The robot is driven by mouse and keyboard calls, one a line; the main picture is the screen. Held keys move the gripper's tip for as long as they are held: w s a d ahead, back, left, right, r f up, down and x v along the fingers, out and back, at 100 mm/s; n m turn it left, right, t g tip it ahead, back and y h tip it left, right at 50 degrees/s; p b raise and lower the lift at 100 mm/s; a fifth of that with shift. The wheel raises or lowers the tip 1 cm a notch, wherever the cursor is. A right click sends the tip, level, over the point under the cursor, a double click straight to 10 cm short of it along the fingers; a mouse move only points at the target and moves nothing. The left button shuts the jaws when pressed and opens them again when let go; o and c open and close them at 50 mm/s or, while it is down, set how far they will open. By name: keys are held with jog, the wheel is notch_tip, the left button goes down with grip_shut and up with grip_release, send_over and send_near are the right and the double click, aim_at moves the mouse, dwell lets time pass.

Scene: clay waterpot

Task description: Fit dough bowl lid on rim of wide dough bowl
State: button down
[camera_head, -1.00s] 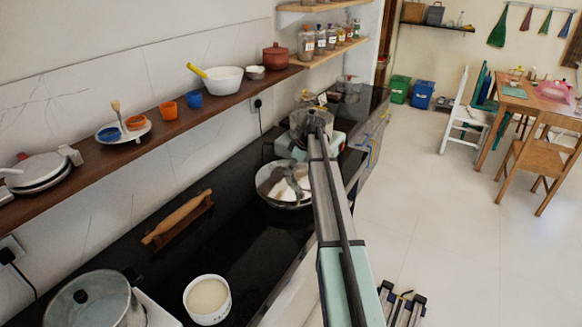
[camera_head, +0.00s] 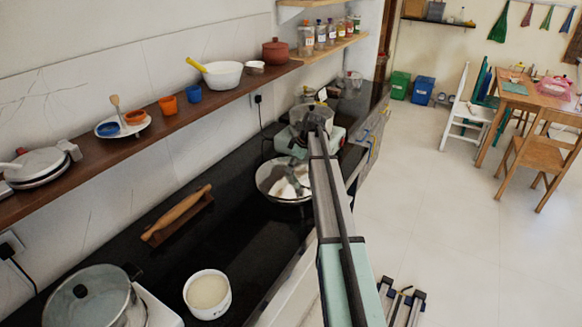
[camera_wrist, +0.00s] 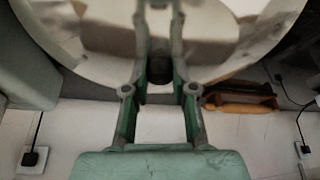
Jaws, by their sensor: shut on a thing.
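I cannot tell whether the lid touches the bowl's rim.
A pale green appliance (camera_head: 338,137) stands just behind the bowl. A rolling pin (camera_head: 180,212) on its stand lies to the left. A white tub (camera_head: 208,306) and a lidded pot (camera_head: 92,300) are nearer. Counter between the rolling pin and bowl is clear.

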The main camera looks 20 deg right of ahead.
jog(key=shift+f+b, duration=0.6)
jog(key=shift+f, duration=0.05)
dwell(2.6)
jog(key=shift+c, duration=1.5)
grip_release()
jog(key=shift+r, duration=0.15)
jog(key=shift+r+p, duration=1.15)
jog(key=shift+r, duration=2)
